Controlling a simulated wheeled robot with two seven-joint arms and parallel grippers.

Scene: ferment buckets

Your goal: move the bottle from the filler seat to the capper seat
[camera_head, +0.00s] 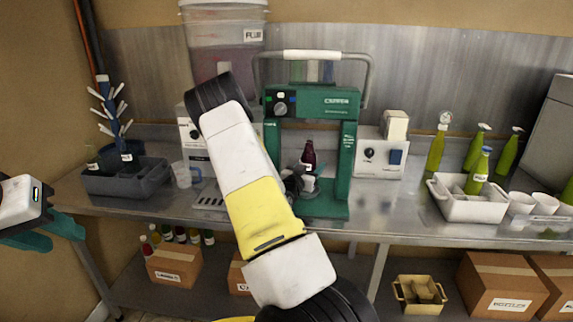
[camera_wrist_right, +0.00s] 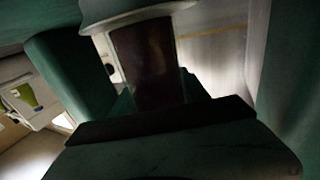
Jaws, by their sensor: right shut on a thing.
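The dark red bottle (camera_head: 308,155) stands upright inside the frame of the green capper (camera_head: 343,160), above its base. My right gripper (camera_head: 303,186) is at the bottle's lower part, mostly hidden behind my own forearm. In the right wrist view the bottle (camera_wrist_right: 150,62) rises just beyond the gripper finger (camera_wrist_right: 170,145), between the green capper posts. My right gripper is shut on it. I cannot tell whether the bottle touches the seat. The filler (camera_head: 225,50) stands left of the capper, partly behind my arm. My left gripper (camera_head: 52,232) is at the left edge, empty, its teal fingers apart.
A grey bin (camera_head: 125,182) and a bottle rack stand on the left of the steel table. A white box (camera_head: 378,155) is right of the capper. A white crate (camera_head: 468,210), green bottles and cups stand on the right. Cardboard boxes (camera_head: 500,285) sit below.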

